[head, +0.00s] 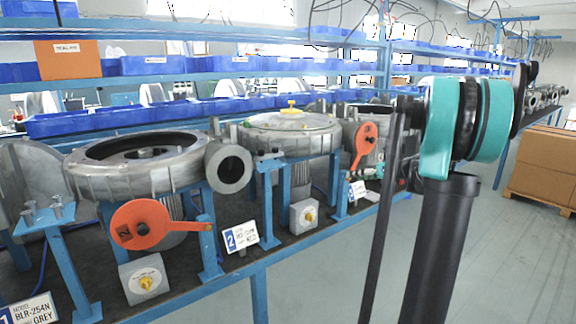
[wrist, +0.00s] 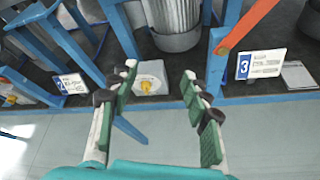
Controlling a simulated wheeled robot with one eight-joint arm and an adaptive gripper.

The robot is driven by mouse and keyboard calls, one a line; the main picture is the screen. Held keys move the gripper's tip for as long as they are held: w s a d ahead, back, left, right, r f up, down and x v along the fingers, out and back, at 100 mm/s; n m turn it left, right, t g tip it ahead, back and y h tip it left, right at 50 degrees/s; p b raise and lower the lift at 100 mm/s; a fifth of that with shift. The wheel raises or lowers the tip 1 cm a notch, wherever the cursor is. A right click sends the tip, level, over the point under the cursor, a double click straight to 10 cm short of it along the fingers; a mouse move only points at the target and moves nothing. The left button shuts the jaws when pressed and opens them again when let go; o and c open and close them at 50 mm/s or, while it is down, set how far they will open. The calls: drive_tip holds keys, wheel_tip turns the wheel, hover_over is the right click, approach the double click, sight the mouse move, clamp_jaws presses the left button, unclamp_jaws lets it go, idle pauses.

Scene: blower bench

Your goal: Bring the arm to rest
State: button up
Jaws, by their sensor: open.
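My gripper (wrist: 160,92) shows in the wrist view with its two green-padded fingers spread wide apart. Nothing is between the pads. Past the fingertips are a grey box with a yellow knob (wrist: 148,84) and the bench's blue legs; I see no contact with them. In the head view my teal and black arm stands at the right, in front of the far end of the bench. The gripper itself cannot be made out in the head view.
Blower housings (head: 135,165) with orange levers (head: 160,224) line the blue-framed bench. Number plates (head: 240,237) stand along its front edge; plate 3 (wrist: 261,64) shows in the wrist view. Cardboard boxes (head: 545,165) stand at the right. The grey floor (head: 330,270) before the bench is clear.

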drive_tip(key=s+a+f+n+g+h, duration=0.2)
drive_tip(key=s+a+f+n, duration=0.35)
drive_tip(key=s+n, duration=0.3)
drive_tip(key=s+a+f+n+g+h, duration=0.15)
drive_tip(key=s+a+f+n, duration=0.25)
drive_tip(key=s+f+n, duration=0.4)
drive_tip(key=s+d+f+n+g+h, duration=0.1)
drive_tip(key=s+f+n, duration=0.3)
drive_tip(key=s+n, duration=0.4)
drive_tip(key=s+f+n+g+h, duration=0.1)
drive_tip(key=s+f+n+h, duration=0.3)
drive_tip(key=s+n, duration=0.4)
drive_tip(key=s+f, duration=0.1)
drive_tip(key=s, duration=0.3)
drive_tip(key=shift+s+d, duration=0.35)
drive_tip(key=shift+h, duration=0.25)
drive_tip(key=shift+c, duration=0.5)
